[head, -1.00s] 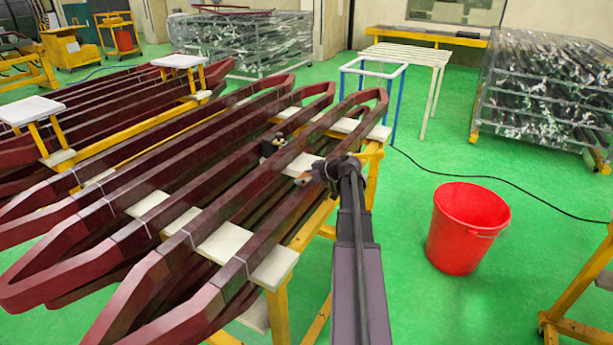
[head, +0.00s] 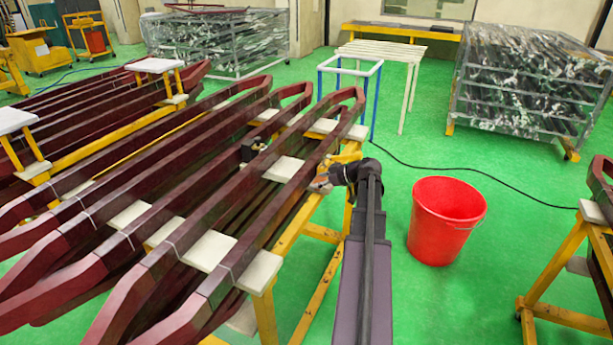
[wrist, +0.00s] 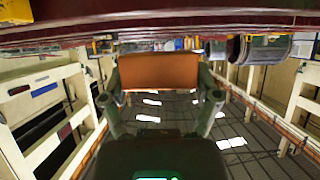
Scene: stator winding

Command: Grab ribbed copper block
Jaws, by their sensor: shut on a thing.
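The copper block (wrist: 158,71) is an orange-brown piece held between the two fingers of my gripper (wrist: 160,100) in the wrist view. Its ribs cannot be made out. In the head view only a small copper-coloured bit of the block (head: 319,184) shows at the tip of my gripper (head: 328,181), and my own arm hides the rest. My gripper is shut on the block, beside the right edge of the dark red coils (head: 262,210).
A small dark object (head: 250,150) and white pads (head: 284,169) lie among the coils. A yellow stand (head: 325,235) supports them. A red bucket (head: 445,222) stands on the green floor to the right. A black cable (head: 480,178) runs behind it. Open floor lies around the bucket.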

